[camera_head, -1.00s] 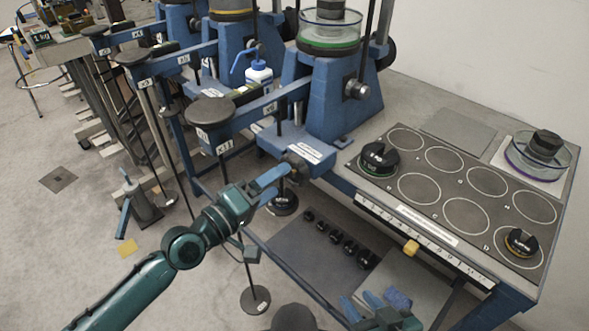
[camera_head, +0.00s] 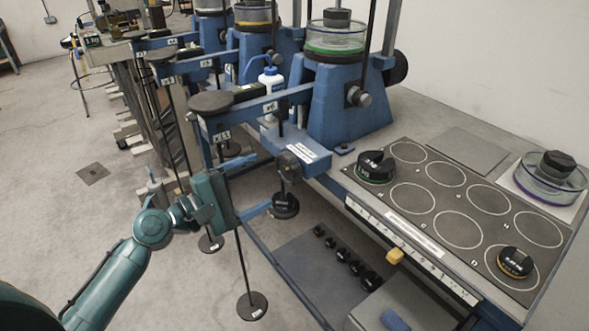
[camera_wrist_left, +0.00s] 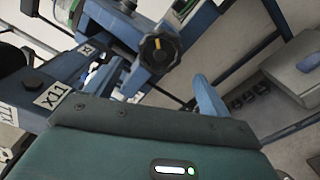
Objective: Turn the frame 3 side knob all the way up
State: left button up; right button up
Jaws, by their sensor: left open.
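The nearest blue lever frame (camera_head: 347,110) has a dark round knob (camera_head: 290,162) low on its side, beside a white label plate. I take this as the frame 3 side knob. In the left wrist view a black knob (camera_wrist_left: 159,50) with an orange pointer mark shows, apparently the same one; the pointer is roughly upright in that picture. My left gripper (camera_head: 250,185) is open and empty, to the left of the knob and apart from it. My right gripper is out of view.
The frame's lever arm (camera_head: 250,108), marked x11, passes above my left gripper. Hanging rods with round weights (camera_head: 252,305) stand close below it. A black weight (camera_head: 285,206) hangs under the knob. The worktop with ringed places (camera_head: 407,198) lies to the right.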

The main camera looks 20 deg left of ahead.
aim_at(284, 171)
pick_arm(q)
jog(key=p+x, duration=0.1)
jog(key=x, duration=0.7)
jog(key=shift+w+d, duration=0.15)
jog(key=shift+w, duration=0.05)
jog(key=shift+c, duration=0.2)
jog(key=c, duration=1.3)
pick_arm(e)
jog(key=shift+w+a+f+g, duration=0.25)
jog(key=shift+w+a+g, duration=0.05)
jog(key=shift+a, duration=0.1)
pick_arm(q)
jog(key=shift+o, duration=0.2)
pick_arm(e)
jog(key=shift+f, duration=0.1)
